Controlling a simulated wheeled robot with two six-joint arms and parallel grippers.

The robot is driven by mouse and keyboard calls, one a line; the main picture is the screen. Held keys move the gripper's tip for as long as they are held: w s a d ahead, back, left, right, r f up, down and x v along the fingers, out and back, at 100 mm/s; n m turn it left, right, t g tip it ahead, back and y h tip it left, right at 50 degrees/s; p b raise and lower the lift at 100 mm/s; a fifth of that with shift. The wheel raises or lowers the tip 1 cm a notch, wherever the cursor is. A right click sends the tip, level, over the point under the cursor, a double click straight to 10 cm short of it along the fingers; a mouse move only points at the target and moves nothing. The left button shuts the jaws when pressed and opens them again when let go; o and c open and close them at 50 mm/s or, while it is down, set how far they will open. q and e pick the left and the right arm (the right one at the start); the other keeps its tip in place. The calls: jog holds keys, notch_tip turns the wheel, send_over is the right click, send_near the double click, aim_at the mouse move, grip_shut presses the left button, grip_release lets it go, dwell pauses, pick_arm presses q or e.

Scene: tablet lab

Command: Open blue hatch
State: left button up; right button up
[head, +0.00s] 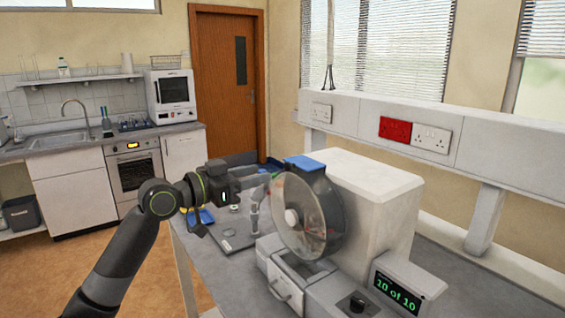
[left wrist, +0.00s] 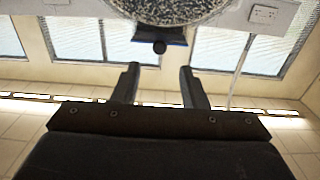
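The blue hatch (head: 305,162) sits on top of the round clear-fronted drum (head: 308,214) of the white machine (head: 375,200). It looks flat, like a lid that is down. In the left wrist view a blue edge (left wrist: 173,32) with a dark round knob (left wrist: 159,47) shows at the top centre, under the speckled drum. My left gripper (head: 266,179) is just left of the drum, a little lower than the hatch. In the left wrist view its two fingers (left wrist: 158,84) are apart with nothing between them, pointing toward the knob and not touching it. My right gripper is not in view.
The machine stands on a grey bench with a display (head: 394,294) reading "10 of 10" and a white drawer (head: 286,287) in front. A metal stand (head: 240,232) and a blue tray (head: 201,216) are on the left. A wall rail with sockets runs behind.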

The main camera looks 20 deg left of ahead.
aim_at(286, 166)
pick_arm(q)
jog(key=p+x, duration=0.2)
jog(key=x, duration=0.6)
jog(key=shift+p, duration=0.3)
grip_shut()
